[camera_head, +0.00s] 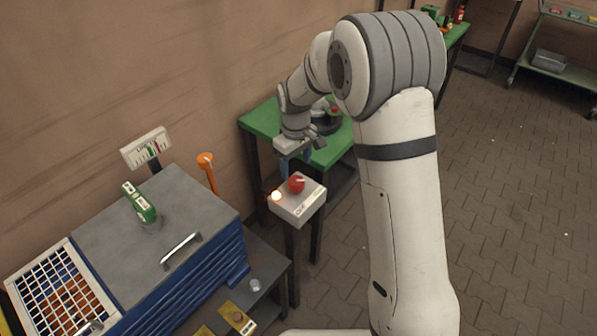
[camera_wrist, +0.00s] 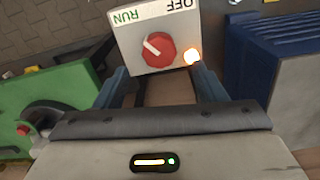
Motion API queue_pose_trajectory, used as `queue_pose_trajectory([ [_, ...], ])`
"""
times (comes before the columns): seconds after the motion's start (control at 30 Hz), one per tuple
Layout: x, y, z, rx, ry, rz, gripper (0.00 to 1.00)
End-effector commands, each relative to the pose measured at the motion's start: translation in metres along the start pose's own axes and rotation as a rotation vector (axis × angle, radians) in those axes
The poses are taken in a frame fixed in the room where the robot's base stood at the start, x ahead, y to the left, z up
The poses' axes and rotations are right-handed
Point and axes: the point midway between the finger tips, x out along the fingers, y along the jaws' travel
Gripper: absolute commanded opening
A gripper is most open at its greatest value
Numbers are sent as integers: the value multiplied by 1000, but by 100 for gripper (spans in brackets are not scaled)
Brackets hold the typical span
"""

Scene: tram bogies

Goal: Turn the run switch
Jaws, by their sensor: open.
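The run switch is a red round knob (camera_head: 297,184) on a pale box (camera_head: 287,207) on a dark post. It also shows at the top of the wrist view (camera_wrist: 158,51). Its white mark points up and left there, toward the RUN side. The words RUN (camera_wrist: 128,16) and OFF (camera_wrist: 180,6) appear upside down. A lit orange-white lamp (camera_wrist: 192,57) is beside the knob. My gripper (camera_head: 284,168) is open and empty, close above and behind the box in the head view. In the wrist view its blue fingers (camera_wrist: 160,88) are apart, with the knob beyond them.
A blue cabinet (camera_head: 213,262) with a grey top stands left of the box. An orange-topped post (camera_head: 205,160) is behind it. A green table (camera_head: 262,120) stands beyond the box, near the wall.

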Motion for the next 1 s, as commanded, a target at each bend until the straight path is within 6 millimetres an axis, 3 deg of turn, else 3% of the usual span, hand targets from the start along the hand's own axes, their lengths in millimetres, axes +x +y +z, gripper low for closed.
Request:
queue_pose_trajectory([
  [0.3,50,0,2,2,-4,-2,64],
  [0.43,63,0,1,2,-1,-1,64],
  [0.77,69,1,1,3,1,0,64],
  [1.0,68,1,2,4,1,0,46],
])
